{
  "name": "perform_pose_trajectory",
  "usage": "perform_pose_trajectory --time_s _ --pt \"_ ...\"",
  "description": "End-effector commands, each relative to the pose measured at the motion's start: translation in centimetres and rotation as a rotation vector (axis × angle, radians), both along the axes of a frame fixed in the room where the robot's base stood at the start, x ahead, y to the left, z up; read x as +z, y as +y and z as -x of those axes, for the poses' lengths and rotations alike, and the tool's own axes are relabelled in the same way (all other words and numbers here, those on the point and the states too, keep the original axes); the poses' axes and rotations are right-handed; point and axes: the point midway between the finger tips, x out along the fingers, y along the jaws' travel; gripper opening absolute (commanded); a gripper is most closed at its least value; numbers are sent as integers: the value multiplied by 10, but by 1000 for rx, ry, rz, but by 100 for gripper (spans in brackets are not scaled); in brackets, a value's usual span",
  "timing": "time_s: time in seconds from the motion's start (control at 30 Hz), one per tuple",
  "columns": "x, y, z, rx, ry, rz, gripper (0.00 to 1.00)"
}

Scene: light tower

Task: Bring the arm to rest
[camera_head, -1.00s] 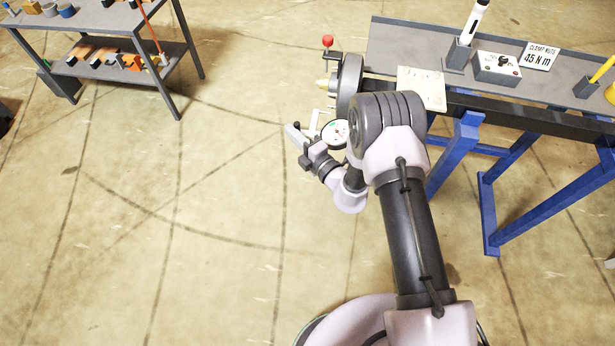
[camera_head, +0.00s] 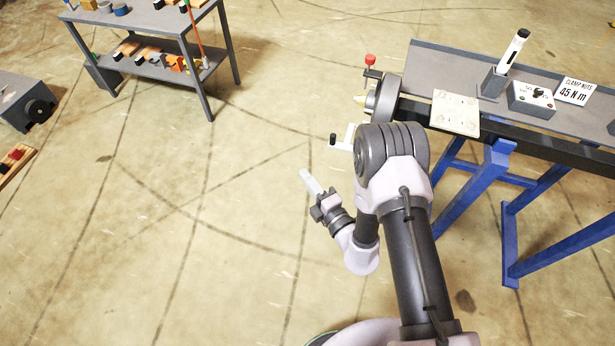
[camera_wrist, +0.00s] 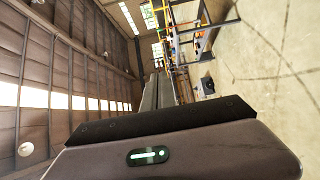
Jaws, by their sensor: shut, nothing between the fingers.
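My arm reaches up from the bottom of the head view and folds back, with its elbow in front of the near end of the blue-legged bench (camera_head: 545,208). My gripper (camera_head: 306,177) points up and left over open floor, left of the bench and apart from it. Its fingers are together and hold nothing. In the wrist view the grey closed fingers (camera_wrist: 159,91) stand beyond the dark gripper body with its green light.
A round dark hub (camera_head: 384,99) with a red knob (camera_head: 370,60) sits at the bench's near end. A white plate (camera_head: 455,112) and a control box (camera_head: 531,98) lie on the bench. A grey shelf table (camera_head: 150,20) stands at upper left. The floor between is clear.

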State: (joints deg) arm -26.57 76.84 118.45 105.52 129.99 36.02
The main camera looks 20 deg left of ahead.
Motion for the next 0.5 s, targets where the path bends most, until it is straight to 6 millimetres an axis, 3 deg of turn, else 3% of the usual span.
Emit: perform_pose_trajectory --time_s 0.17,0.27,0.37,0.4,0.5 --pt "0 0 0 1 -1 0 0" --pt "24 9 -2 54 -54 1 0" --pt "98 30 9 241 -253 29 0" --pt "137 35 23 349 -385 63 0" --pt "215 24 79 627 -781 208 0"
